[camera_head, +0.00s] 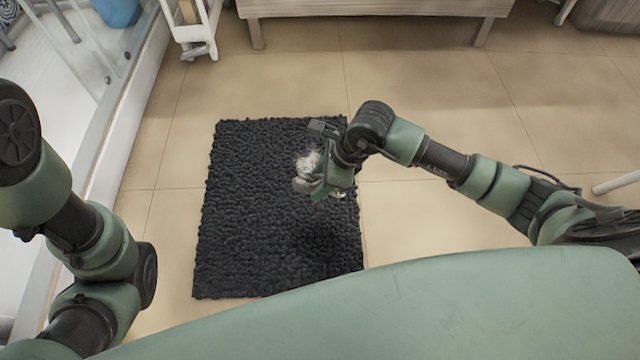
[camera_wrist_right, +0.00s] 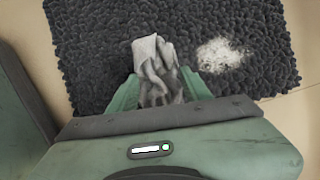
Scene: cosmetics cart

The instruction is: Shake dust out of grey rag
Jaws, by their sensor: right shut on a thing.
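My right gripper (camera_head: 322,188) is over the dark shaggy mat, reaching in from the right in the head view. In the right wrist view its fingers (camera_wrist_right: 160,92) are shut on the crumpled grey rag (camera_wrist_right: 153,60), which sticks out beyond the fingertips. In the head view only a small part of the rag (camera_head: 301,185) shows beside the gripper. A white dusty patch (camera_head: 308,161) shows against the mat, and it also shows to the right of the rag in the right wrist view (camera_wrist_right: 220,54). My left gripper is out of the picture.
The black mat (camera_head: 235,240) lies on beige floor tiles. A light bench (camera_head: 375,8) stands at the back, with a white wheeled cart (camera_head: 196,30) to its left. A glass partition with a white sill (camera_head: 130,110) runs along the left. Floor right of the mat is clear.

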